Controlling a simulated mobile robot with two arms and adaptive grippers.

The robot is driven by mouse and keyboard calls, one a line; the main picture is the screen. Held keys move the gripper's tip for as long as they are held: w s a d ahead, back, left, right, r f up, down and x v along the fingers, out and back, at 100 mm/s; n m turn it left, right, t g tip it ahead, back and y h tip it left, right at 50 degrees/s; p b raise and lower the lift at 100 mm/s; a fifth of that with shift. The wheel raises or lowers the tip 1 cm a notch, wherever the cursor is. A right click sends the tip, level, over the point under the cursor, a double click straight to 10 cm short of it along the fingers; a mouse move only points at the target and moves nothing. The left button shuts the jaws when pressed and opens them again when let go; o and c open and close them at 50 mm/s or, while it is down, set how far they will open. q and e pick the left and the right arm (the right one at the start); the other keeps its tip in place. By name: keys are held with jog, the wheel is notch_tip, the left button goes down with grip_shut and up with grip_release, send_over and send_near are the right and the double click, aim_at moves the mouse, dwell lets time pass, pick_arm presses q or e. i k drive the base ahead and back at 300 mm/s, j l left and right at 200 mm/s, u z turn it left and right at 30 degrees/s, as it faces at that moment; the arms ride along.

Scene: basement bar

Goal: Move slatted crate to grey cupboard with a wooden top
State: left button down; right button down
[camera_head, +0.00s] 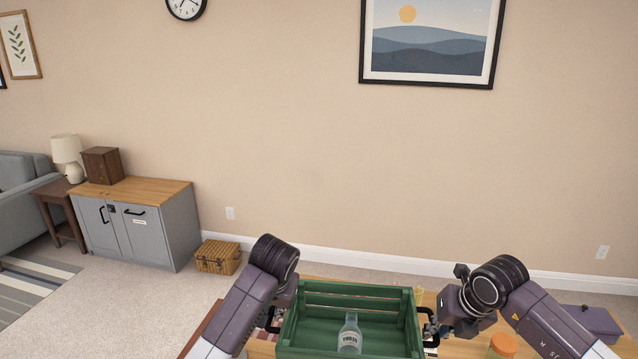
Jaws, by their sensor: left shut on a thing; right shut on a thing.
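The green slatted crate (352,290) is at the bottom centre, in front of me, above or on a wooden surface; I cannot tell if it is lifted. A clear bottle (349,335) with a label stands inside it. My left gripper (274,318) is shut on the crate's left side. My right gripper (430,328) is shut on its right side. The grey cupboard with a wooden top (138,191) stands against the wall at the left, well away from the crate. A dark wooden box (102,166) sits on the back left of its top.
A wicker basket (218,257) is on the floor right of the cupboard. A side table (58,211) with a lamp (68,157) and a grey sofa (24,195) are further left. An orange-lidded jar (503,345) and a purple box (593,321) are at the right. Carpet before the cupboard is clear.

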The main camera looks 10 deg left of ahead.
aim_at(146, 189)
jog(key=k+j, duration=0.4)
jog(key=j, duration=0.75)
jog(key=k+j, duration=0.15)
jog(key=j, duration=1.6)
jog(key=i+j, duration=0.2)
jog(key=j, duration=0.2)
jog(key=i+j, duration=0.2)
jog(key=j, duration=0.15)
jog(key=i+j, duration=0.2)
jog(key=j, duration=0.2)
jog(key=i+j, duration=0.2)
jog(key=j, duration=0.15)
jog(key=i+j, duration=0.7)
jog(key=i+j+z, duration=0.1)
jog(key=i+j, duration=0.6)
jog(key=j, duration=0.15)
jog(key=i+j, duration=0.65)
jog(key=j, duration=0.15)
jog(key=i+j, duration=0.25)
jog(key=j, duration=0.15)
jog(key=i+j, duration=0.25)
jog(key=j, duration=0.15)
jog(key=i+j, duration=0.55)
jog(key=j, duration=0.2)
jog(key=i+j, duration=0.75)
jog(key=i, duration=0.15)
jog(key=l+z, duration=0.05)
